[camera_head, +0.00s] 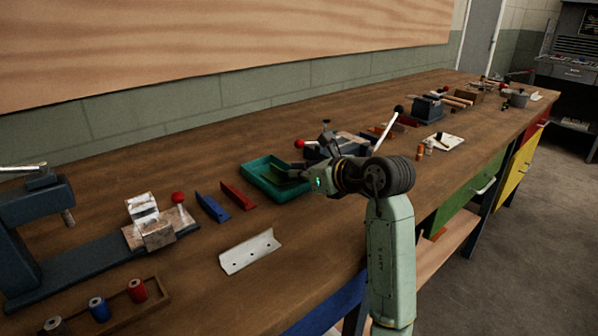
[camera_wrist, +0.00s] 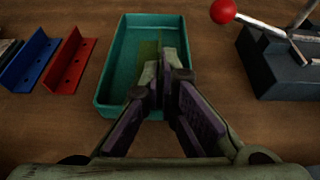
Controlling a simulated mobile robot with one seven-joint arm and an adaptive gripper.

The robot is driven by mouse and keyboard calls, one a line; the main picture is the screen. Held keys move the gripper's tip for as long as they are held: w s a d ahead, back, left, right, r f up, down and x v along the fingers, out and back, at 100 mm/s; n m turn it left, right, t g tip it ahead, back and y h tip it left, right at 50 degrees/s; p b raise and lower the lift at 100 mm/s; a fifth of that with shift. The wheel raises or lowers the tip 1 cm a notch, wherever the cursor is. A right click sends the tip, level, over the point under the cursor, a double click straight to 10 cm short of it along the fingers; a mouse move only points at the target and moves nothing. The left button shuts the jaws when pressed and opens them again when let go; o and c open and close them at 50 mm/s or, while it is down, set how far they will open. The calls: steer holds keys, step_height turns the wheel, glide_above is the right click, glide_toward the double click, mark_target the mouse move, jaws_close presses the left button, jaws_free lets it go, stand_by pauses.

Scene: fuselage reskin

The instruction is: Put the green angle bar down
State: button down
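The green angle bar (camera_wrist: 149,48) shows as an olive-green strip within the outline of the teal tray (camera_wrist: 113,65) in the wrist view. In the head view a dark green piece (camera_head: 283,176) reaches from my gripper (camera_head: 312,176) over the tray (camera_head: 262,184). My gripper also shows in the wrist view (camera_wrist: 166,82), pointing into the tray with its fingertips close together on the bar's near end. The fingers hide part of the bar. I cannot tell whether the bar touches the tray floor.
Red (camera_head: 238,196) and blue (camera_head: 213,207) angle bars lie left of the tray, with a white angle bar (camera_head: 250,253) in front. A dark vise with a red-knobbed lever (camera_wrist: 277,62) stands close right of the tray. Bare bench top lies in front of the tray.

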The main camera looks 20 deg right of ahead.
steer(key=shift+f, duration=0.15)
steer(key=c, duration=1.8)
jaws_free()
steer(key=shift+r, duration=0.3)
steer(key=shift+s+d, duration=0.15)
steer(key=shift+s, duration=0.2)
steer(key=b+v, duration=0.2)
steer(key=v, duration=0.9)
steer(key=shift+s+r+b, duration=0.1)
steer(key=shift+b, duration=0.2)
